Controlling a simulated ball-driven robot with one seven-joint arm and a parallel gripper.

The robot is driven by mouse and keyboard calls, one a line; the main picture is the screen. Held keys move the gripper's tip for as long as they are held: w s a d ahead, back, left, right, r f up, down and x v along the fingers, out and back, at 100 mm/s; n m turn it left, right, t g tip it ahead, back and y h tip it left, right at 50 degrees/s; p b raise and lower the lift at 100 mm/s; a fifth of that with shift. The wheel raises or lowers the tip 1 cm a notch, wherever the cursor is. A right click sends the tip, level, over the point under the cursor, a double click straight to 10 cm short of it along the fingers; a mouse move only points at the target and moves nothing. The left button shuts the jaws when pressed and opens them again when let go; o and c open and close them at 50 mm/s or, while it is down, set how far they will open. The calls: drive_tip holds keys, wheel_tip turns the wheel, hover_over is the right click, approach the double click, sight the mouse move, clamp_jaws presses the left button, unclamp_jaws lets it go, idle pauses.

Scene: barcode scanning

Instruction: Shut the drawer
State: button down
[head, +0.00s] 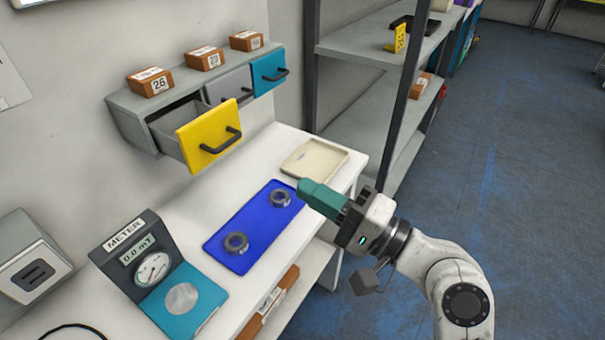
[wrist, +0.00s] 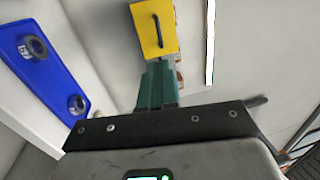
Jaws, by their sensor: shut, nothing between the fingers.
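The drawer with the yellow front (head: 208,136) is pulled out of the grey wall cabinet (head: 128,116), and its inside shows from above. It has a black handle (head: 221,141). In the wrist view the yellow front (wrist: 152,30) is ahead of the fingertips, at the top middle. My gripper (head: 303,187) has teal fingers, shut and empty, over the right side of the white table. It is to the right of and below the drawer, apart from it. The shut fingers also show in the wrist view (wrist: 158,68).
A blue drawer (head: 268,72) and a grey drawer (head: 228,86) beside it look shut. Boxes (head: 150,81) stand on the cabinet. The table holds a blue mat (head: 250,228) with two metal rings, a beige tray (head: 313,160) and a meter (head: 145,262). A shelf post (head: 405,90) stands right.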

drive_tip(key=p, duration=0.4)
approach(216, 140)
drive_tip(key=shift+w+a+r, duration=0.45)
drive_tip(key=shift+a+r, duration=0.35)
drive_tip(key=shift+r, duration=0.05)
drive_tip(key=shift+w+a, duration=0.45)
drive_tip(key=shift+a, duration=0.05)
drive_tip(key=shift+a, duration=0.1)
drive_tip(key=x, duration=0.3)
drive_tip(key=f+x, duration=0.1)
drive_tip(key=x, duration=0.1)
drive_tip(key=b+x, duration=0.1)
drive_tip(key=x, duration=0.2)
drive_tip(key=shift+w+a+f, duration=0.25)
drive_tip(key=shift+w+a, duration=0.05)
drive_tip(key=shift+w, duration=0.1)
drive_tip(key=shift+r, duration=0.25)
